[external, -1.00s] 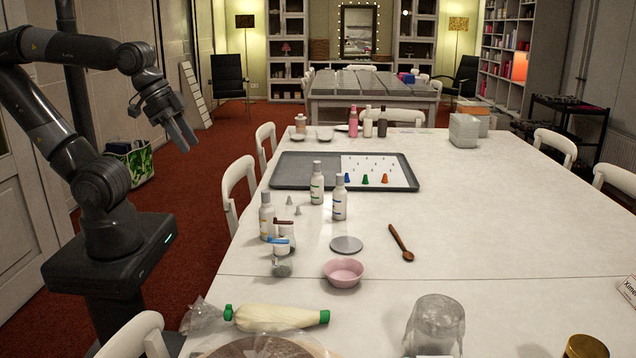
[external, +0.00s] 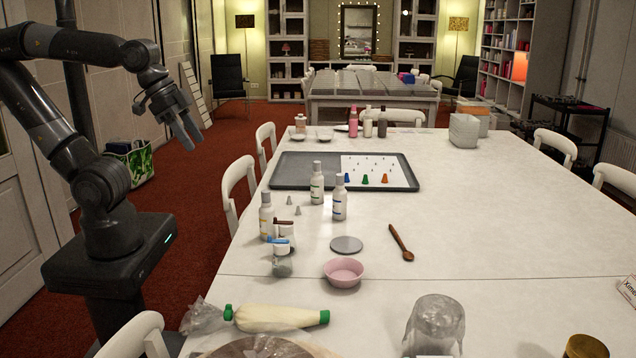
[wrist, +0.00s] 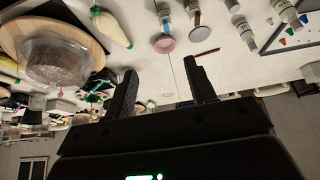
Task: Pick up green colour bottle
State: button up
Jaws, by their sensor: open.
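Three white squeeze bottles with grey caps stand upright on the table. The rear one (external: 317,184) has what looks like a green label band. Beside it stands one with a dark bluish label (external: 340,200), and nearer left one with a yellowish label (external: 266,216). My gripper (external: 188,132) is open and empty, in the air left of the table and well apart from the bottles. In the wrist view my open fingers (wrist: 160,66) have nothing between them. White bottles (wrist: 244,32) show at that view's top right; I cannot tell there which is green.
Two small jars (external: 282,260) stand near the yellowish bottle, with a grey disc (external: 346,245) and pink bowl (external: 343,272) to the right. A grey tray (external: 290,175) lies behind. A piping bag (external: 275,318) lies in front. Chairs (external: 238,190) line the left edge. The table's right is mostly clear.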

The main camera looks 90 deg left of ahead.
jog(key=w+a+r+n+y, duration=0.1)
jog(key=w+a+n, duration=0.1)
jog(key=w+a, duration=0.85)
jog(key=n+g+y, duration=0.2)
jog(key=n, duration=0.3)
send_near(316, 162)
jog(key=f, duration=0.1)
jog(key=x, duration=0.3)
jog(key=a+x, duration=0.1)
jog(key=x, duration=0.1)
jog(key=shift+f, duration=0.3)
jog(key=shift+w+x, duration=0.2)
jog(key=shift+x, duration=1.25)
jog(key=shift+w+x, duration=0.15)
jog(key=shift+x, duration=1.3)
jog(key=shift+d, duration=0.15)
grip_shut()
